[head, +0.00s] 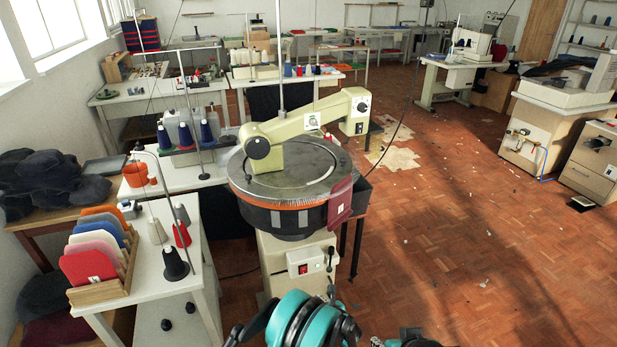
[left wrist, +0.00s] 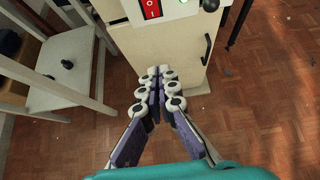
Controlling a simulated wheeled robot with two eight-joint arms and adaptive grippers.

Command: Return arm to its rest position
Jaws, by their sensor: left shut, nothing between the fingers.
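My left gripper (left wrist: 160,80) shows in the left wrist view, its fingers together and empty. It points at the lower front of the cream machine pedestal (left wrist: 172,55); I cannot tell whether the tips touch it. In the head view, teal parts of my arm show at the bottom centre, in front of the same pedestal (head: 280,262); the left fingers cannot be made out there. The round machine (head: 290,200) with a cream overhead arm (head: 290,132) stands on the pedestal. My right gripper is not in view.
A white side table (head: 165,290) with a rack of coloured pads (head: 95,255) and yarn cones stands left of the machine. Its legs also show in the left wrist view (left wrist: 100,70). A black handle (left wrist: 206,48) sticks out of the pedestal. The parquet floor (head: 470,240) is largely open to the right.

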